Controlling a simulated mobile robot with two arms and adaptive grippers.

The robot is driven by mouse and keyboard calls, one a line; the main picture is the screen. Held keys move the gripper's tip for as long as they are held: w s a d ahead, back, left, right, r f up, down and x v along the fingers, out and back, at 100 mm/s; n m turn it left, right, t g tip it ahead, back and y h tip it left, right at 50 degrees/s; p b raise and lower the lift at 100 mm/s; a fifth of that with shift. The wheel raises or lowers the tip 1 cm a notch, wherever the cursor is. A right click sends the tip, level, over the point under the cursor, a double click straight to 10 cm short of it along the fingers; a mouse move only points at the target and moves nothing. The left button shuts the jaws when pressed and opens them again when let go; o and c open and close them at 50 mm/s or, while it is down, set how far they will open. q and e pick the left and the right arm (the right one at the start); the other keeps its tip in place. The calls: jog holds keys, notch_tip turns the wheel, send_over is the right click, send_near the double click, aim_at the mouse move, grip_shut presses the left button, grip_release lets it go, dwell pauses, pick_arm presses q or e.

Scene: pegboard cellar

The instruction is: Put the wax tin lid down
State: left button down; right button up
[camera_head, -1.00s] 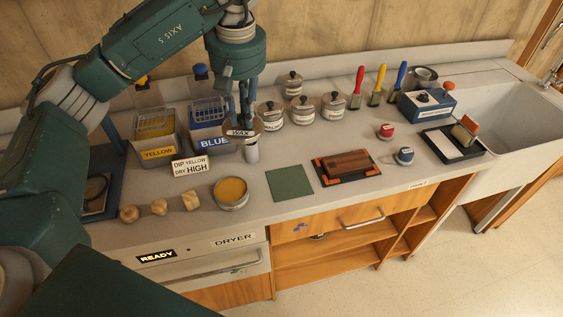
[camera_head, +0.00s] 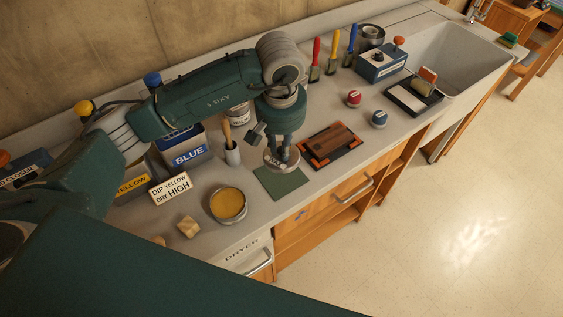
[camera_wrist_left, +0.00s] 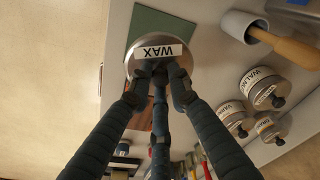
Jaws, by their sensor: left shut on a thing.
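The wax tin lid, a round grey disc labelled WAX (camera_head: 273,163), is held in my left gripper (camera_head: 284,154), whose fingers are shut on it. In the left wrist view the fingers close on the labelled top of the lid (camera_wrist_left: 143,66). The lid is over the far part of a green square mat (camera_head: 283,187), which also shows in the left wrist view (camera_wrist_left: 160,24). I cannot tell whether it touches the mat. The open wax tin (camera_head: 228,205), with yellow wax inside, stands left of the mat. My right gripper is not in view.
A wooden block in a dark orange-cornered frame (camera_head: 333,145) lies right of the mat. A cup with a wooden-handled tool (camera_head: 232,152) stands behind left. A sign (camera_head: 171,189) and blue bin (camera_head: 190,155) are farther left. The counter's front edge is close to the mat.

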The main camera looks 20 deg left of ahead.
aim_at(280, 154)
pick_arm(q)
notch_tip(280, 154, down, 5)
jog(key=shift+a+f+p, duration=0.1)
jog(key=shift+p, duration=0.5)
notch_tip(280, 154, down, 4)
jog(key=shift+r+p, duration=0.15)
jog(key=shift+p, duration=0.45)
jog(key=shift+f, duration=0.25)
jog(key=c, duration=1.6)
grip_release()
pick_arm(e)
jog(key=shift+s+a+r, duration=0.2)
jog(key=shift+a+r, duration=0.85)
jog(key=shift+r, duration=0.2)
